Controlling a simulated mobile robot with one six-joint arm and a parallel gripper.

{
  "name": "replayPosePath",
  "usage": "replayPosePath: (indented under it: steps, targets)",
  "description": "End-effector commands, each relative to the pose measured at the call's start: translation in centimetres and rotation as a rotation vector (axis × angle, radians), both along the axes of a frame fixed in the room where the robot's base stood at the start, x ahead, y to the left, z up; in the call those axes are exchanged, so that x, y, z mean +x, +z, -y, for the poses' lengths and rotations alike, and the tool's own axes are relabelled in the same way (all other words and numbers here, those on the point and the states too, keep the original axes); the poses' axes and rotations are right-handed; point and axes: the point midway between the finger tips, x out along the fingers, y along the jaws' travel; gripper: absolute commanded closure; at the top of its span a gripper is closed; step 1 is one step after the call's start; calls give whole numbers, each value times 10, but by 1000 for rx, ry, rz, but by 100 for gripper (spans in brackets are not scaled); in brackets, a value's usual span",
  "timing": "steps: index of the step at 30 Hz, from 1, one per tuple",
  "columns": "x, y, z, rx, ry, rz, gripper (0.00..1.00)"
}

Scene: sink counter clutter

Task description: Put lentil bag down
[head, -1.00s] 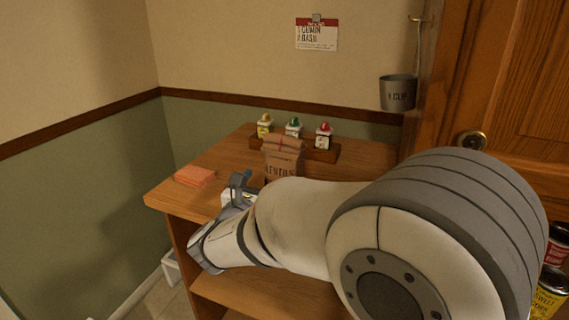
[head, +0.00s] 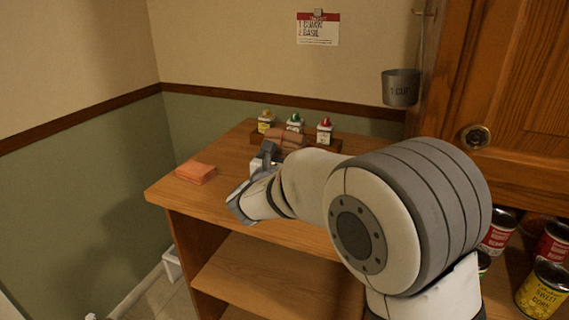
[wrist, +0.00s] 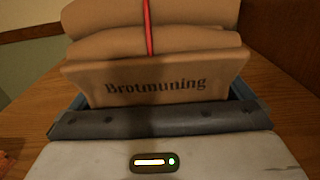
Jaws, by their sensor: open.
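The lentil bag (head: 287,138) is a brown paper bag with a folded top and a red tie. In the head view it is at the back of the small wooden counter, in front of the spice bottles, its lower part hidden by my arm. It fills the middle of the wrist view (wrist: 160,78), with dark lettering. My gripper (head: 266,158) is at the bag, its jaws open. In the wrist view the blue-grey fingers show on both sides of the bag. Whether they touch it, and the bag's base, cannot be seen.
A wooden rack (head: 322,142) with spice bottles stands behind the bag. An orange sponge-like block (head: 196,173) lies at the counter's left. Cans (head: 541,288) stand at the lower right. A metal cup (head: 400,88) hangs on the wall. The counter (head: 215,210) is bare at its front left.

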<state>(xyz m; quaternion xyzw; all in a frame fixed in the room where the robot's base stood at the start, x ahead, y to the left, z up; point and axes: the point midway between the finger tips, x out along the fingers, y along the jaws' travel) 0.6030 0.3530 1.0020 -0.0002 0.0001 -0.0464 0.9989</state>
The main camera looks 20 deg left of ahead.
Motion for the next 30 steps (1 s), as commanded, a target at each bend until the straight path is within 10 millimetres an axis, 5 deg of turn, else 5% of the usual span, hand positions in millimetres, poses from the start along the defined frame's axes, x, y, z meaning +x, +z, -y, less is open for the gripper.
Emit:
replayPosePath:
  steps: [3, 22, 30]
  targets:
    - [-1, 0, 0, 0, 1, 0, 1]
    - [-1, 2, -1, 2, 2, 2, 52]
    - [-2, 9, -1, 3, 2, 3, 54]
